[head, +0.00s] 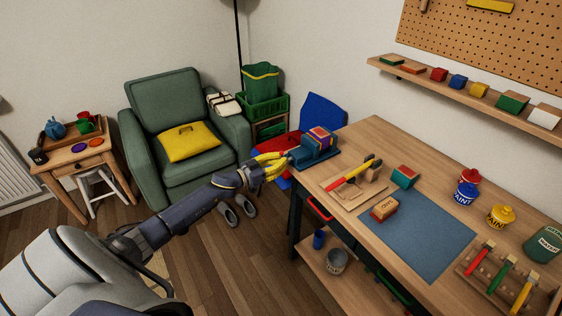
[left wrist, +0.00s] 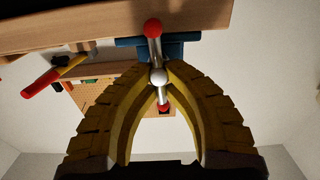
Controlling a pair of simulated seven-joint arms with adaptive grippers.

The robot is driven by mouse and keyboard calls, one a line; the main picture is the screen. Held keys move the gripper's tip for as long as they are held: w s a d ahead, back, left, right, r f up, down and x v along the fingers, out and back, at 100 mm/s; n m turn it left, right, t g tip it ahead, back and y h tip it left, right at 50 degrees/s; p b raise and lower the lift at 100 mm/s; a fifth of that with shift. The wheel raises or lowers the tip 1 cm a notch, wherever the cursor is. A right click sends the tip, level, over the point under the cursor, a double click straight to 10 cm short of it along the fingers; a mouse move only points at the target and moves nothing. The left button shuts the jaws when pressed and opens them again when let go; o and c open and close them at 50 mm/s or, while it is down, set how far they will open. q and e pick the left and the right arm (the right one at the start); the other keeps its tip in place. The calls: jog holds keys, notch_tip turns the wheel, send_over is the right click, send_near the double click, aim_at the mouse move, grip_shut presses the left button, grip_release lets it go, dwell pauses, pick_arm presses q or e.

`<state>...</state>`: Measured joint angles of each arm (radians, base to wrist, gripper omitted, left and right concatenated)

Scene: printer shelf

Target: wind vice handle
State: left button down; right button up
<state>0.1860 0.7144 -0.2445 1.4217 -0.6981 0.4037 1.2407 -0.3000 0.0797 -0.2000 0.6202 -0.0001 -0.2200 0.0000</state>
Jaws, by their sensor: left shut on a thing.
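The blue vice (head: 309,155) is fixed at the left end of the workbench, with a multicoloured block (head: 320,136) at its jaws. My left gripper (head: 284,162), with yellow fingers, reaches the vice's near-left side. In the left wrist view the vice handle (left wrist: 155,50) is a silver bar with a red ball at each end, crossing a round silver hub (left wrist: 158,77). The bar stands nearly upright in that view, slightly tilted. My left gripper's fingers (left wrist: 160,88) close around the hub and the bar's lower part. The fingers hide the handle in the head view. My right gripper is not in view.
The workbench (head: 375,135) carries a blue mat (head: 425,245), a wooden brush (head: 384,209), a red-handled tool (head: 350,178), a green-red block (head: 405,176) and paint pots (head: 465,193). A green armchair (head: 165,100) stands at left. The floor before the bench is mostly clear.

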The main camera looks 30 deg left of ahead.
pick_arm(q)
jog(key=shift+r, duration=0.1)
jog(key=m, duration=0.6)
jog(key=shift+d, duration=0.3)
jog(key=m, duration=0.6)
jog(key=shift+s+d+f, duration=0.1)
jog(key=shift+d+f, duration=0.1)
jog(key=m, duration=0.7)
jog(key=f+m, duration=0.1)
jog(key=m, duration=0.3)
jog(key=shift+f, duration=0.1)
